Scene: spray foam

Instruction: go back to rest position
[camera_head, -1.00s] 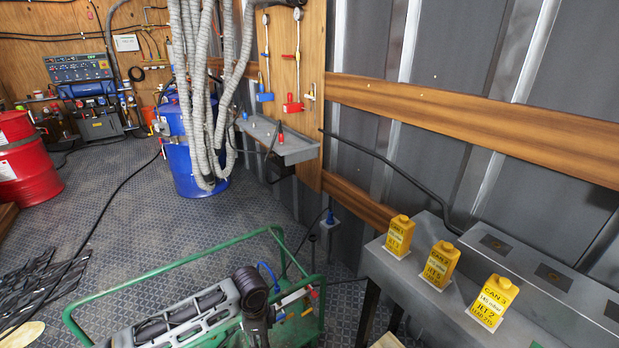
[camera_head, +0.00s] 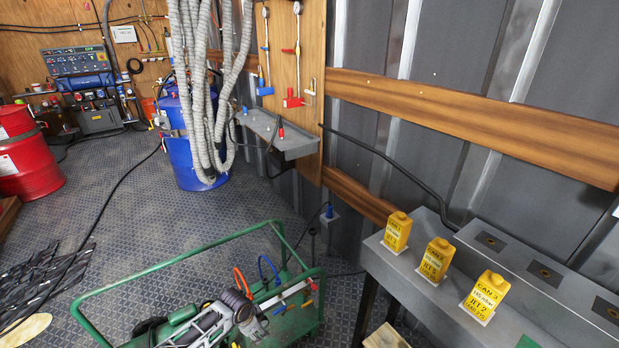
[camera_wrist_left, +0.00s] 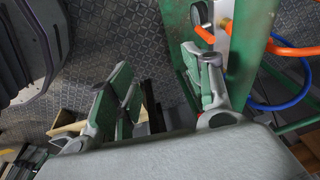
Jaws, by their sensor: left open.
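My left gripper (camera_head: 246,318) is low at the bottom centre of the head view, in front of or over the green cart frame (camera_head: 180,264); I cannot tell how close it is. In the left wrist view my left gripper (camera_wrist_left: 158,92) has its two green and grey fingers wide apart, with nothing between them. A green metal part with a gauge (camera_wrist_left: 202,15) and an orange hose stands close beside the right finger there. My right gripper is in neither view.
Three yellow cans (camera_head: 396,231) stand on a grey bench (camera_head: 410,290) at right. An orange hose (camera_head: 243,280) and a blue hose (camera_head: 268,268) rise from the cart. A blue drum (camera_head: 185,150) and a red drum (camera_head: 28,165) stand behind. The patterned floor at left is mostly open.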

